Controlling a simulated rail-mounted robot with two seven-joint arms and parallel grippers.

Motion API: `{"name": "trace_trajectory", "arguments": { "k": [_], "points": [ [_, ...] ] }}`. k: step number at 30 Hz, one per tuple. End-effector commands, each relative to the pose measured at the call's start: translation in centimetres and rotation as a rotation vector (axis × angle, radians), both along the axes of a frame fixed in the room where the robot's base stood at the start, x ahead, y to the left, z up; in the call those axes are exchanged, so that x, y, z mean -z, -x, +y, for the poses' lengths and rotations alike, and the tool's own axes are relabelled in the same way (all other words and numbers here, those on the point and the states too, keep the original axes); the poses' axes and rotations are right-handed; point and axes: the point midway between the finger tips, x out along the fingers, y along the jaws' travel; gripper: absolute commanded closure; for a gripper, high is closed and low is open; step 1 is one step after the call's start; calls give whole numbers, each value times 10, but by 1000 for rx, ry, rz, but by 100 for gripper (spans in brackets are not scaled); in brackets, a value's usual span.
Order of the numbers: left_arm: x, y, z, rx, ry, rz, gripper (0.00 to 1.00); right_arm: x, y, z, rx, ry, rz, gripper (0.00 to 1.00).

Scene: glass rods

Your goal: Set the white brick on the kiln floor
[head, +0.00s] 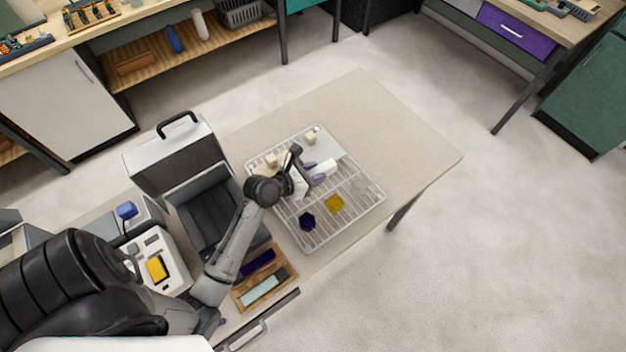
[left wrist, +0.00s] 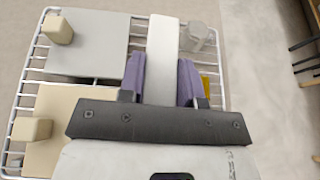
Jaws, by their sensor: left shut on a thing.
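My left gripper (head: 309,176) is shut on the white brick (head: 325,167) over the wire rack on the table. In the left wrist view, the white brick (left wrist: 164,40) stands out lengthwise between the two purple finger pads of the left gripper (left wrist: 162,82). The kiln (head: 170,158) stands left of the rack with its lid raised. Its dark grey kiln floor (head: 205,215) shows inside, with no brick on it; my left arm passes beside its right side. My right gripper is not in view.
The wire rack (head: 318,243) holds a purple hexagonal piece (head: 307,222), a yellow piece (head: 334,203) and small cream blocks (head: 271,160). A wooden tray (head: 283,287) with coloured bars lies before the kiln. A control box with a yellow panel (head: 157,268) stands left. The table's right side is clear.

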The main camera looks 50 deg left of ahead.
Motion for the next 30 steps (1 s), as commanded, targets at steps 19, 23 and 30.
{"name": "trace_trajectory", "arguments": {
  "k": [19, 23, 30],
  "points": [
    [61, -3, 4, -36, 0, 3, 100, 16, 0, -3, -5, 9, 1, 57],
    [72, -3, 4, -37, 1, 1, 100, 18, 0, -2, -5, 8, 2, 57],
    [74, -3, 4, -38, 2, 0, 100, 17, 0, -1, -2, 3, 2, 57]
  ]
}}
